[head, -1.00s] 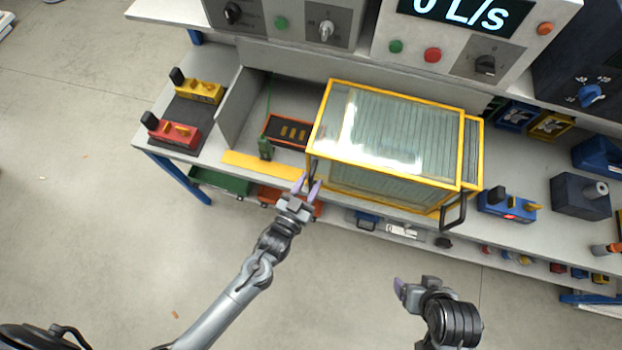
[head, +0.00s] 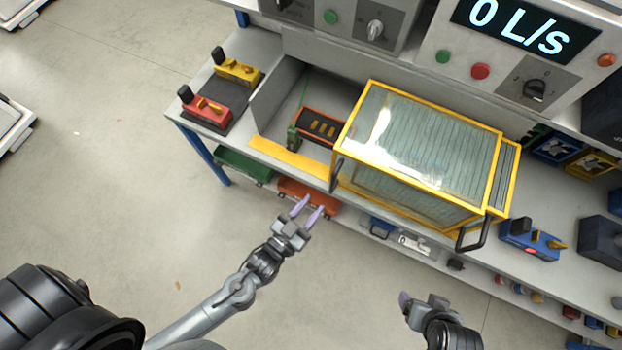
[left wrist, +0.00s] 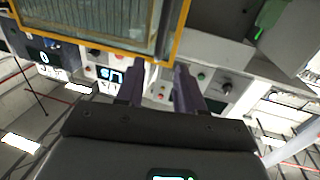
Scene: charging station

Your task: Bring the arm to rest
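My left gripper (head: 308,208) is open and empty in the head view. It hangs in front of the workbench edge, below and left of the yellow-framed glass case (head: 420,150). Its two purple fingers also show apart in the left wrist view (left wrist: 160,85), with nothing between them. My right gripper (head: 405,300) is at the lower middle of the head view, over the floor and away from the bench. One purple fingertip shows there, and its opening cannot be made out.
The workbench (head: 262,78) carries a red device (head: 207,107), a yellow device (head: 238,68), a black-and-orange tray (head: 320,126) and a blue device (head: 530,238). Green (head: 243,165) and orange (head: 310,197) bins sit below.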

